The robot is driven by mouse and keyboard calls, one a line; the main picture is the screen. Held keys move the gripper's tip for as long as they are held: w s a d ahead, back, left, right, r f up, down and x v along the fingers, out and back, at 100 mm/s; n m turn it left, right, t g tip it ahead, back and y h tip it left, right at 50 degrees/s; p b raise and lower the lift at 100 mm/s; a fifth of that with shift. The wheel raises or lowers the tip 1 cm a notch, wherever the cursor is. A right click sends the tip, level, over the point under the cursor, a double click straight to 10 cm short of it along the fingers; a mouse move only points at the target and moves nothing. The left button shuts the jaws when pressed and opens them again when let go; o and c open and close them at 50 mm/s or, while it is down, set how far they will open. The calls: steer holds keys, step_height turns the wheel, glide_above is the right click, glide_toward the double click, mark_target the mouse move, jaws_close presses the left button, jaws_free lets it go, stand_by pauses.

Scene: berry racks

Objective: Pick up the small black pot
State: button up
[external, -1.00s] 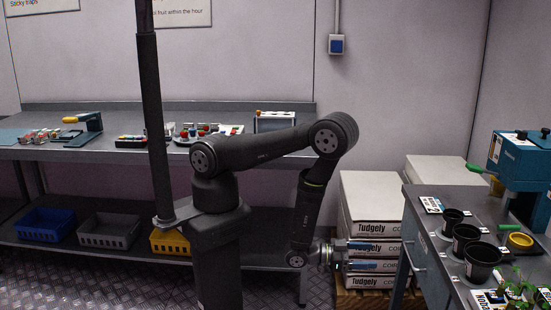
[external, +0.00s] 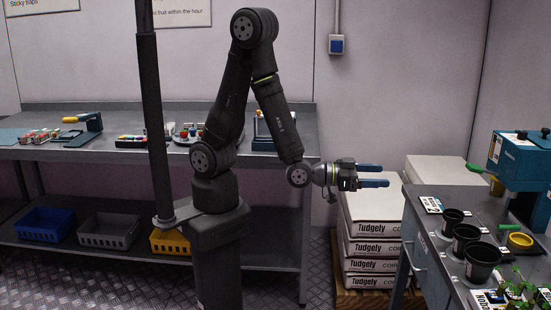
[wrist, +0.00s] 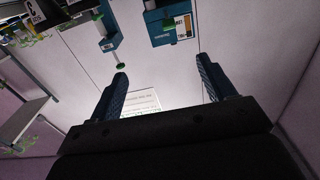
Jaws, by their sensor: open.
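The small black pot (external: 452,219) stands upright at the back of a row of three black pots on the right-hand bench. The medium pot (external: 466,236) and the large pot (external: 482,262) stand in front of it. My gripper (external: 386,176) is open and empty, with its two blue fingers pointing right. It is left of the small pot and higher than the bench top, over the stacked boxes. In the wrist view both fingers (wrist: 162,75) are spread apart with nothing between them. I cannot make out the small pot clearly in that view.
The right bench (external: 420,222) also holds a yellow round dish (external: 520,240), a blue machine (external: 522,160) and a leafy plant (external: 518,288). Stacked white boxes (external: 372,243) stand left of it. A long shelf bench (external: 60,152) runs along the back wall.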

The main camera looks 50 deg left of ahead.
step_height(320, 180, up, 10)
steer(key=m+g+y, duration=0.4)
steer(key=g+y, duration=0.5)
steer(key=g, duration=0.2)
glide_above(455, 223)
steer(key=a, duration=0.7)
step_height(455, 223, down, 6)
steer(key=x, duration=1)
steer(key=shift+s+d+f, duration=0.1)
steer(key=shift+f, duration=0.1)
steer(key=shift+d+x, duration=0.2)
steer(key=shift+x, duration=1.3)
steer(key=shift+d+x, duration=0.15)
steer(key=shift+x, duration=1.35)
steer(key=shift+r, duration=0.1)
steer(key=c, duration=1)
